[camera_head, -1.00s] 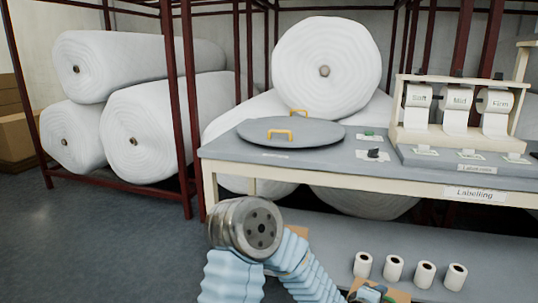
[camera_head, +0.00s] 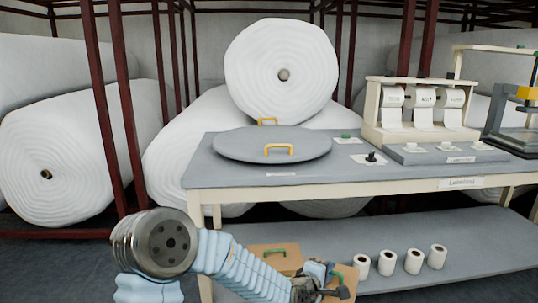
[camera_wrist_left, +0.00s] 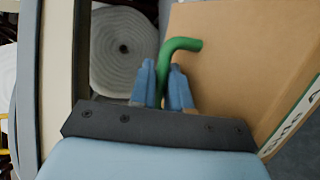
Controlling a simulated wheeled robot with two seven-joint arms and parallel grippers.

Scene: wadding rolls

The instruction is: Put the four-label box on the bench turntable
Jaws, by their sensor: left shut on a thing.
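The turntable (camera_head: 235,147) is a grey disc with two yellow handles, bare on the bench (camera_head: 225,178). My left gripper (camera_head: 322,272) is low in front of the bench. It is shut on the green handle (camera_wrist_left: 180,45) of a cardboard box (camera_head: 345,277). In the left wrist view the box (camera_wrist_left: 240,55) fills the right side, with a green-edged white label (camera_wrist_left: 290,125) partly cut off. I cannot tell how many labels it has. Another cardboard box (camera_head: 265,263) with a green handle is just left of the gripper, partly behind my arm. My right gripper is not in view.
Several small white rolls (camera_head: 388,263) stand on the bench's lower shelf (camera_head: 480,243). A label dispenser (camera_head: 385,133) and a green button (camera_head: 346,136) occupy the bench top right of the turntable. Large wadding rolls (camera_head: 285,75) in dark red racks stand behind and left.

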